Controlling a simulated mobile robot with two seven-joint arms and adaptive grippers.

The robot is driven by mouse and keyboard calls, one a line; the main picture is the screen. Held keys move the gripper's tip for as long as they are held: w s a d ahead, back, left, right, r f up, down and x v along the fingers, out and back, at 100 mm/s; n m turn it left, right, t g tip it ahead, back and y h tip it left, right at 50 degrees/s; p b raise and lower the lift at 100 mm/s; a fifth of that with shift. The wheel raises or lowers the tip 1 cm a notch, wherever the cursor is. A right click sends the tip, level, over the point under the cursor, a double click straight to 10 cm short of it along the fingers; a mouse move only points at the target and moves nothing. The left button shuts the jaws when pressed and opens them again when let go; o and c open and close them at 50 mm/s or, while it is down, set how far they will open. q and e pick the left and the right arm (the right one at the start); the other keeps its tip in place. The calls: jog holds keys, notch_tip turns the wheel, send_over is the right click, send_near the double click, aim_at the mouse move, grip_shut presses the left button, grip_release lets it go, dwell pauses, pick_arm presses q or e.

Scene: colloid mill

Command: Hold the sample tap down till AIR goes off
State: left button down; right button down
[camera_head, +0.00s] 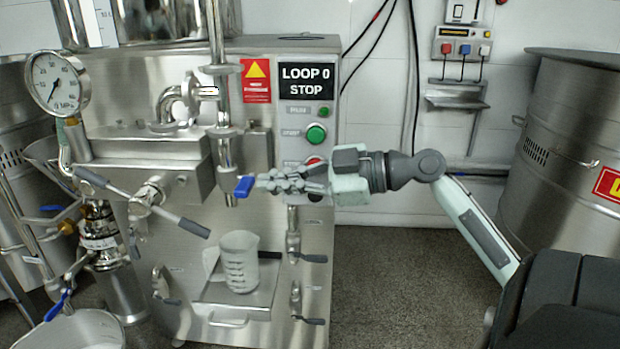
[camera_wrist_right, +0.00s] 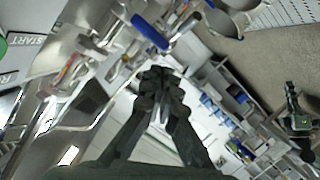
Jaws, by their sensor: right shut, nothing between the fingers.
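The sample tap's blue lever (camera_head: 243,187) sits at the foot of a vertical steel pipe on the mill's front. My right gripper (camera_head: 266,183) is shut and empty, with its fingertips just right of the lever. I cannot tell if they touch it. In the right wrist view, the shut fingers (camera_wrist_right: 159,78) point toward a blue lever (camera_wrist_right: 150,32). The display (camera_head: 301,82) reads "LOOP 0" and "STOP"; no AIR word shows on it. A graduated beaker (camera_head: 240,262) stands below the tap. My left gripper is not seen.
A green button (camera_head: 316,134) and a partly hidden red button (camera_head: 314,163) are close above my right gripper. A long-handled valve (camera_head: 150,195) and a pressure gauge (camera_head: 55,84) are to the left. A large steel drum (camera_head: 575,140) stands at the right. Floor between is clear.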

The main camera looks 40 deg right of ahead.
jog(key=v, duration=0.5)
jog(key=shift+s+d+r, duration=0.1)
jog(key=shift+s+d, duration=0.1)
jog(key=shift+s, duration=0.05)
dwell(0.3)
